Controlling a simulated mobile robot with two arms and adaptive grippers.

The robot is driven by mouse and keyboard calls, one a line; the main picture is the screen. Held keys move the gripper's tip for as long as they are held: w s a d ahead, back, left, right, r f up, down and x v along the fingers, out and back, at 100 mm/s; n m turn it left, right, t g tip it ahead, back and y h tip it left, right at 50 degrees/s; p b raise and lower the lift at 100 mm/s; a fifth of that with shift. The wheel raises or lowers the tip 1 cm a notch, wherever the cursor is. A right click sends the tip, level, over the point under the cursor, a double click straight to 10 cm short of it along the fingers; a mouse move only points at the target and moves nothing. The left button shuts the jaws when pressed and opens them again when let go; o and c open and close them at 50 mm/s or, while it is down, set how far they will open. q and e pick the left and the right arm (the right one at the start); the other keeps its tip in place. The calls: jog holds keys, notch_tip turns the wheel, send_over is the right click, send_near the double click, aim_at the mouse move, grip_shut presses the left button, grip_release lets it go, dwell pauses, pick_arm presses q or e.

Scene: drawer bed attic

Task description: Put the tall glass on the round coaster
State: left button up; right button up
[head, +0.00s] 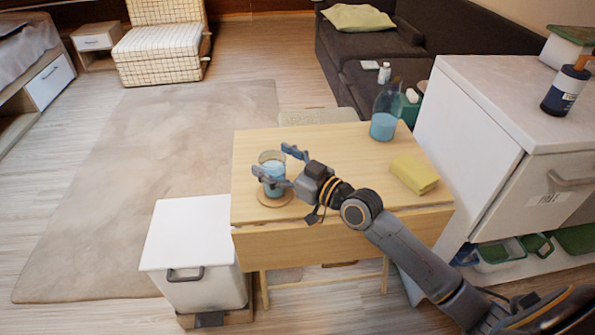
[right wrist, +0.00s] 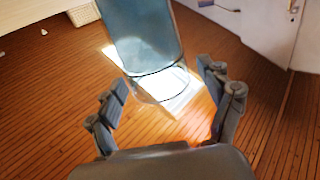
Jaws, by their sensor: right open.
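The tall glass (head: 273,184), clear with blue liquid inside, stands upright near the left side of the small wooden table. The round coaster (head: 283,202), a thin wooden disc, shows around its foot, so the glass appears to stand on it. My right gripper (head: 272,161) comes in from the right, open, with a finger on each side of the glass. One finger hides part of the glass. In the right wrist view the glass (right wrist: 148,40) shows ahead, beyond the parted fingers of the right gripper (right wrist: 162,76); contact is not clear. My left gripper is not in view.
On the wooden table (head: 335,145) stand a bottle of blue liquid (head: 384,122) at the back right and a yellow block (head: 414,174) at right. A white cabinet (head: 480,120) rises on the right. A white bin (head: 190,235) stands at front left. The table's middle back is clear.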

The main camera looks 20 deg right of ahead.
jog(key=v, duration=1.1)
jog(key=shift+s, duration=0.25)
